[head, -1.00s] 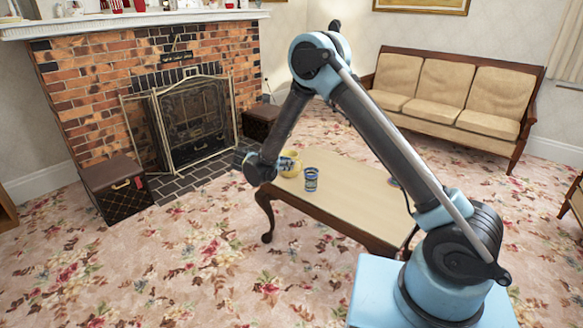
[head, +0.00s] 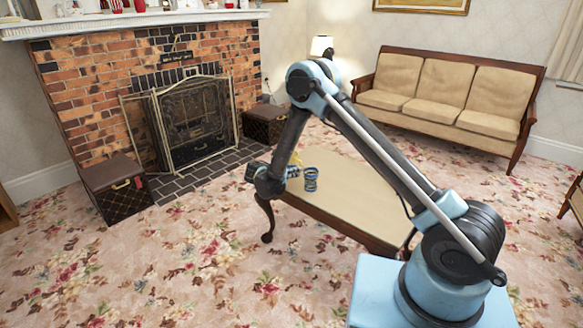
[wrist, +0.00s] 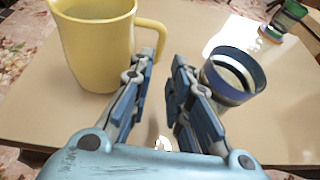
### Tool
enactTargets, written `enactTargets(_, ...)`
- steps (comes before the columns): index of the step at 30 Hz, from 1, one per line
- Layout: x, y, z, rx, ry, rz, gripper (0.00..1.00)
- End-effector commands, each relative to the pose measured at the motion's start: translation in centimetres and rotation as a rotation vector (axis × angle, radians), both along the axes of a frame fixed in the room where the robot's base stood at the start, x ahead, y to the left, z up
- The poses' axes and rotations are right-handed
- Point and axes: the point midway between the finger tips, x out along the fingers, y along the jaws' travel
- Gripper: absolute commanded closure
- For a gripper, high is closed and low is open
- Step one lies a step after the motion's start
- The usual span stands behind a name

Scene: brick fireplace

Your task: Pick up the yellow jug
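The yellow jug (wrist: 98,45) stands upright on the table in the wrist view, left of my gripper, its handle on the right side. In the head view only a bit of the jug (head: 297,158) shows behind my arm. My gripper (wrist: 163,60) is open, with bare tabletop between its fingers and nothing held. Its left finger overlaps the lower part of the jug's handle in the picture; I cannot tell if they touch. The gripper also shows small in the head view (head: 292,172), at the table's near left end.
A blue-rimmed cup (wrist: 234,78) stands close to the right finger. A green and dark cup (wrist: 285,20) is farther back. The wooden table (head: 350,195) has clear top to the right. A fireplace (head: 150,90) and sofa (head: 450,95) stand beyond.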

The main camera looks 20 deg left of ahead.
Motion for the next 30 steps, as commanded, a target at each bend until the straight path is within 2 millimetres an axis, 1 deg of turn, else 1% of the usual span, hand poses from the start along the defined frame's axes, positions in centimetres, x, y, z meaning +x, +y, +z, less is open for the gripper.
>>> enactTargets(3,0.9,-0.4,-0.4,0.001,0.0,0.0,0.83)
enactTargets(11,2.0,-0.9,-0.8,0.0,0.0,-0.001,0.83)
enactTargets(18,4.8,-1.9,-1.9,0.0,0.0,-0.001,0.83)
enactTargets(21,5.6,-2.3,-2.2,0.001,0.0,0.0,0.83)
enactTargets(28,5.8,-2.3,-2.3,0.0,0.0,0.001,0.83)
enactTargets(29,5.8,-2.3,-2.3,0.0,0.0,0.001,0.87)
enactTargets(30,5.8,-2.3,-2.3,0.0,0.0,0.001,0.96)
